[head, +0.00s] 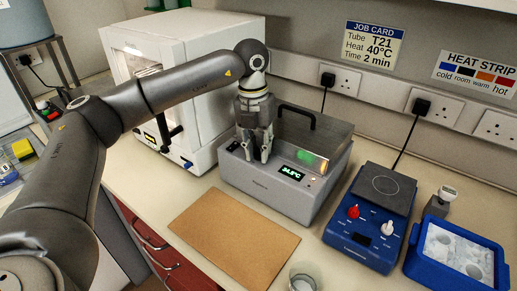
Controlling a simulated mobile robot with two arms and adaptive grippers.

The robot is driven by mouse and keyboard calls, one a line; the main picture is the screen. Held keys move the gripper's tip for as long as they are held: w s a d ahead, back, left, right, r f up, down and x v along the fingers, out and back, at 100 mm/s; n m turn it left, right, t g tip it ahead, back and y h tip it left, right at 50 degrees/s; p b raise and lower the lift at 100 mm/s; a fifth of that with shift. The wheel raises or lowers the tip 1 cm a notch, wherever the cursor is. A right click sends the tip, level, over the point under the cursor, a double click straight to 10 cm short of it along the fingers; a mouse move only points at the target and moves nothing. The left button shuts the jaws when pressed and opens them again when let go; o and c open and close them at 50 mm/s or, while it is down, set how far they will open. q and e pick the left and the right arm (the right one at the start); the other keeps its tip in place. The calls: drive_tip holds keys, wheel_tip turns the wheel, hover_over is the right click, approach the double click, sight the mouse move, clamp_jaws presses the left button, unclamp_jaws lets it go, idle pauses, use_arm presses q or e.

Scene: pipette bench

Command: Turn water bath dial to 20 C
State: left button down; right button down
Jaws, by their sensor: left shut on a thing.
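The grey water bath (250,182) stands on the bench at the centre, with a lid at its back. Its small lit display (292,172) shows green digits that look like 34 and a decimal, too small to read surely. My left gripper (257,158) points down at the bath's front top edge, left of the display. Its fingers are shut on the water bath dial, which they mostly hide. I cannot read the dial's setting. My right gripper is not in view.
A white cabinet-like device (195,75) stands close behind my left arm. A brown mat (235,237) lies bare in front of the bath. Right are a blue hotplate (352,232) with red and white knobs and a blue ice tray (415,262). A job card (373,47) reads T21, 40°C, 2 min.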

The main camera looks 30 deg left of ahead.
use_arm(q)
drive_tip(key=shift+n, duration=0.3)
drive_tip(key=c, duration=1.2)
unclamp_jaws()
drive_tip(key=shift+a, duration=0.1)
drive_tip(key=shift+c, duration=0.2)
